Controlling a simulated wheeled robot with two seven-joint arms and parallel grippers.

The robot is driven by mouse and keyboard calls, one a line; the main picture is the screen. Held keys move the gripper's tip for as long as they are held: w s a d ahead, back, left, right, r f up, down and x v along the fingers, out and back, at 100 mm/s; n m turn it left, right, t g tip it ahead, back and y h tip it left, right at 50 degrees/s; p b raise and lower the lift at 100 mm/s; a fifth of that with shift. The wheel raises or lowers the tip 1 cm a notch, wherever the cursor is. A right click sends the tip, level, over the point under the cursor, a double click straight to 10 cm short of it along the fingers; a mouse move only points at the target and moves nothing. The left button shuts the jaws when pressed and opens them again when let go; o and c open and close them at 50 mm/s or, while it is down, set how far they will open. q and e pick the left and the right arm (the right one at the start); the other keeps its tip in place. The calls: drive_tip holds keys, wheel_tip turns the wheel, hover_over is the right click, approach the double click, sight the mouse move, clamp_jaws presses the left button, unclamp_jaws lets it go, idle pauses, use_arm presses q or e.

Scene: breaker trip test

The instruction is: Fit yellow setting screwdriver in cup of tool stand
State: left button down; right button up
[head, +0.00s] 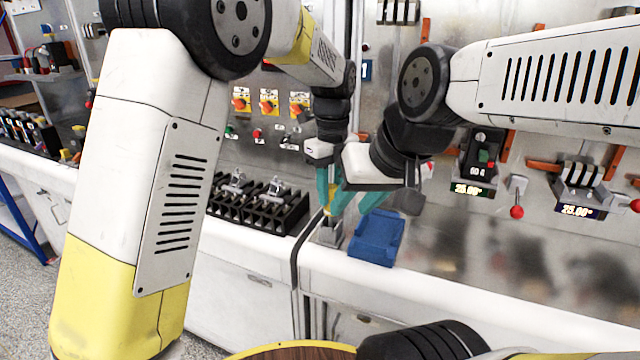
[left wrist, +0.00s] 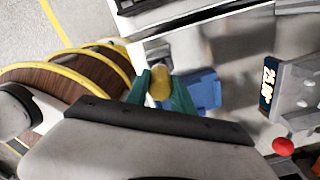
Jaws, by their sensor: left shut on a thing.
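The yellow screwdriver (left wrist: 161,82) shows in the left wrist view as a rounded yellow handle between my teal left fingers (left wrist: 160,90). In the head view only a small part of the yellow screwdriver (head: 332,207) shows, just above a small grey stand (head: 328,235) on the bench ledge. My left gripper (head: 331,195) is shut on it. I cannot tell whether the tip is inside the stand's cup. My right arm comes in from the right, and its gripper (head: 361,196) appears close beside the left one; the overlapping teal fingers hide its opening.
A blue tray (head: 376,240) lies right beside the grey stand. Black terminal blocks (head: 258,205) stand to the left. Behind is a metal panel with switches and a red-knobbed lever (head: 517,211). The ledge right of the tray is clear.

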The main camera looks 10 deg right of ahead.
use_arm(q)
drive_tip(key=shift+f, duration=1.05)
drive_tip(key=c, duration=1)
unclamp_jaws()
wheel_tip(320, 180, up, 8)
drive_tip(key=shift+f, duration=0.15)
